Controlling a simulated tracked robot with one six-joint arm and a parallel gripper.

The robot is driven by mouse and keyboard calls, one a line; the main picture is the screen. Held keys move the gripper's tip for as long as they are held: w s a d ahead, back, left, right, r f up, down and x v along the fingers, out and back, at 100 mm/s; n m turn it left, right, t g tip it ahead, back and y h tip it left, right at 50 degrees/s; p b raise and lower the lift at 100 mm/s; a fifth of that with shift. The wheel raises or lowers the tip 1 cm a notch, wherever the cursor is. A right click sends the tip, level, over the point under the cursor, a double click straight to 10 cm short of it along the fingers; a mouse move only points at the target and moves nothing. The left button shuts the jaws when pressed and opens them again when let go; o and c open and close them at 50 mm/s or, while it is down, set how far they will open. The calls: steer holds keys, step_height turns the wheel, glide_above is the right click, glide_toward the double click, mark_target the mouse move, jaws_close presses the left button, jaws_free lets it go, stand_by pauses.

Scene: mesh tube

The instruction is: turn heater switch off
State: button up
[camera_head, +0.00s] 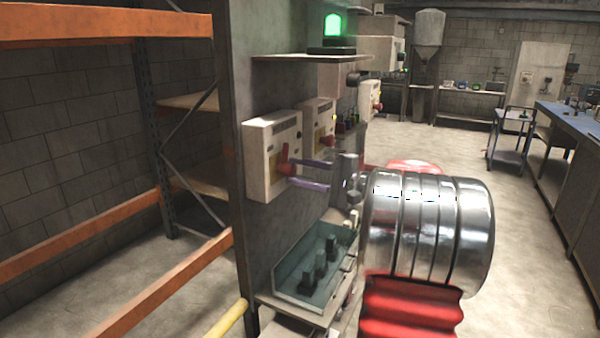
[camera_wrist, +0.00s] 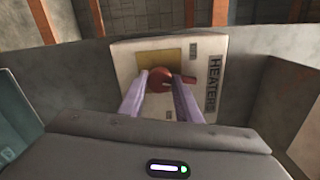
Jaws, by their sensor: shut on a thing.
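The heater switch box (camera_head: 262,170) is a pale box on the grey panel, left of my gripper in the head view. In the wrist view the box (camera_wrist: 133,68) bears a "HEATERS" label along its right side and a yellow plate. Its red switch handle (camera_head: 284,158) shows in the wrist view as a round red knob (camera_wrist: 158,78) with an arm pointing right. My gripper (camera_head: 291,172) has two purple fingers reaching to the handle. In the wrist view the gripper (camera_wrist: 159,86) is shut on the handle, one finger on each side, partly hiding it.
A second similar box (camera_head: 318,118) stands just behind. A shelf with a lit green lamp (camera_head: 334,27) is above. A teal tray with dark blocks (camera_head: 290,275) is below. Orange rack beams (camera_head: 110,28) lie left. The floor to the right is open.

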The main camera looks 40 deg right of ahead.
steer(key=shift+a+f+n, duration=0.1)
steer(key=shift+f+n, duration=0.1)
steer(key=shift+n, duration=1.1)
steer(key=o, duration=1.1)
steer(key=shift+r, duration=0.1)
steer(key=shift+c, duration=0.2)
steer(key=shift+s, duration=0.1)
steer(key=v, duration=1.3)
steer(key=shift+s, duration=0.3)
